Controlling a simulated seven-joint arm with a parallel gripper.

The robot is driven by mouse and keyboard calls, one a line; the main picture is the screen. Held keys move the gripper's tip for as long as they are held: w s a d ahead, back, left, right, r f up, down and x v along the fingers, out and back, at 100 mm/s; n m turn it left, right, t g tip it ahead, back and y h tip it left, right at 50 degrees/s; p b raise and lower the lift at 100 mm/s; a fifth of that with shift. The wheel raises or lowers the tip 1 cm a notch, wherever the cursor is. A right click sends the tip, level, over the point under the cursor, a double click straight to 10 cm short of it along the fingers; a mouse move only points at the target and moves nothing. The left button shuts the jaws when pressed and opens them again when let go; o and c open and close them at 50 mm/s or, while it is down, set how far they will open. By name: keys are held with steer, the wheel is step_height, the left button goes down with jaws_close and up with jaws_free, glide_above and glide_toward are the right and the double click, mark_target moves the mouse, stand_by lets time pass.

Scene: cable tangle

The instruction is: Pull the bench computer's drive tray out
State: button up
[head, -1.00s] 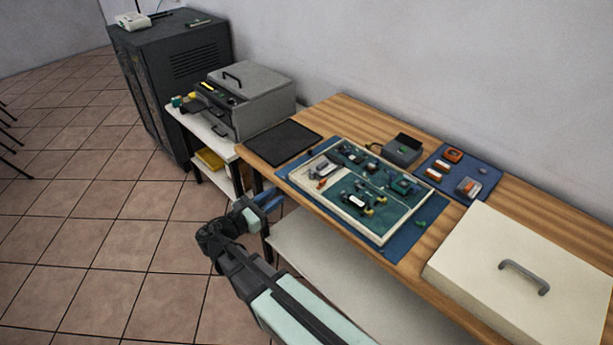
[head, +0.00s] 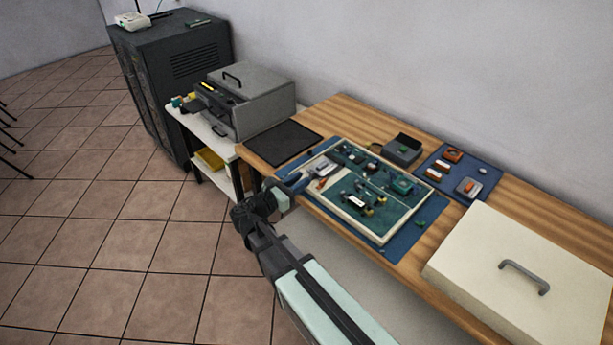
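The bench computer (head: 262,103) is a grey box with a handle on its lid, on the white side table left of the wooden bench. Its dark front faces left, with a low handle (head: 218,130) that looks like part of the drive tray; the tray's edges are too small to make out. My gripper (head: 295,184) has bluish fingers at the front left edge of the wooden bench, near the parts board's left corner. It is well apart from the computer, and whether its fingers are open or shut is unclear. I see nothing held.
A black mat (head: 283,142) lies on the bench between the computer and the cream-rimmed parts board (head: 328,202). A blue mat (head: 489,176) with small parts, a dark open box (head: 401,150) and a large cream case (head: 480,262) are further right. A dark cabinet (head: 165,62) stands behind the side table.

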mark_target(310, 173)
steer(key=shift+x, duration=1.75)
steer(key=shift+c, duration=0.4)
jaws_close()
